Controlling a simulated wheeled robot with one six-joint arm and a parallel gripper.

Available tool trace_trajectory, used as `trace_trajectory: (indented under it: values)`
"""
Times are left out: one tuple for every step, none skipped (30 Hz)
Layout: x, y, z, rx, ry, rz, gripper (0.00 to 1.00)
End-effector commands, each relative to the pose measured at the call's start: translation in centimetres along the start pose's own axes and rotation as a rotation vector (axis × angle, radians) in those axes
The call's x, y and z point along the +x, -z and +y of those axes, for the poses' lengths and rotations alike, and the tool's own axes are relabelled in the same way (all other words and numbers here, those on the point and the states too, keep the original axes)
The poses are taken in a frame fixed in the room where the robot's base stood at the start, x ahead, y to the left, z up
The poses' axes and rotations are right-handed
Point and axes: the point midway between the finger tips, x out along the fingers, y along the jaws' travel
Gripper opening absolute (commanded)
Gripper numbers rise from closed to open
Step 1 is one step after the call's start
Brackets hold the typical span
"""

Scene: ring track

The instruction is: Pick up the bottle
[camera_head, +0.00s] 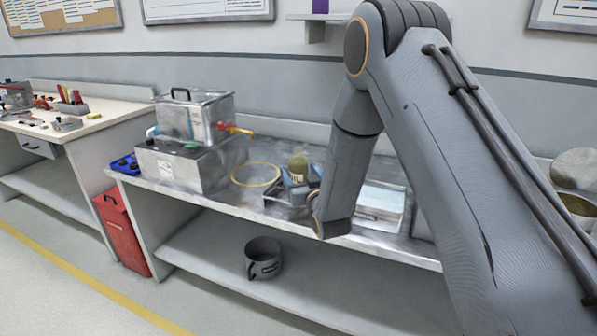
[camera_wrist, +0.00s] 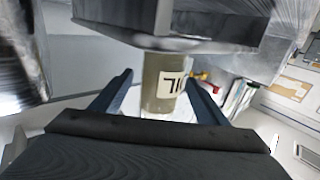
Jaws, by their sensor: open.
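The bottle (camera_head: 298,166) is olive-brown with a pale label. It stands at the grey metal tray on the workbench, partly hidden by my arm and gripper. In the wrist view the bottle (camera_wrist: 152,84) appears upside down, its label lettering inverted. My gripper (camera_wrist: 160,77) is open, with one dark blue finger on each side of the bottle and visible gaps between. In the head view my gripper (camera_head: 299,182) is at the bottle, mostly hidden behind my wrist.
The metal tray (camera_head: 274,210) is below my gripper. A yellow ring (camera_head: 236,182) lies left of it, with metal boxes (camera_head: 185,165) farther left. A white-topped box (camera_head: 380,200) is to the right. A dark pot (camera_head: 263,260) sits on the lower shelf.

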Motion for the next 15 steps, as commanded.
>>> trace_trajectory:
  values:
    - [0.41,-0.03,-0.06,0.000,0.001,-0.001,0.68]
    - [0.59,-0.01,-0.08,0.000,0.001,-0.001,0.68]
    - [0.74,0.00,-0.10,0.000,0.001,0.000,0.68]
    - [0.80,0.00,-0.13,0.000,0.001,0.000,0.68]
    - [0.83,0.00,-0.14,0.000,0.002,-0.001,0.68]
    - [0.82,-0.01,-0.16,0.000,0.002,-0.001,0.68]
    - [0.81,-0.02,-0.18,0.000,0.002,-0.001,0.68]
    - [0.81,-0.02,-0.19,0.000,0.002,-0.001,0.68]
    - [0.80,-0.02,-0.21,0.000,0.002,-0.001,0.68]
    - [0.80,-0.02,-0.21,0.000,0.003,-0.001,0.66]
    - [0.80,-0.02,-0.23,0.000,0.003,-0.001,0.61]
    - [0.80,-0.02,-0.24,0.000,0.003,-0.001,0.54]
    - [0.79,-0.02,-0.24,0.000,0.003,-0.001,0.49]
    - [0.79,-0.02,-0.25,0.000,0.003,-0.001,0.44]
    - [0.79,-0.02,-0.25,0.000,0.003,-0.001,0.37]
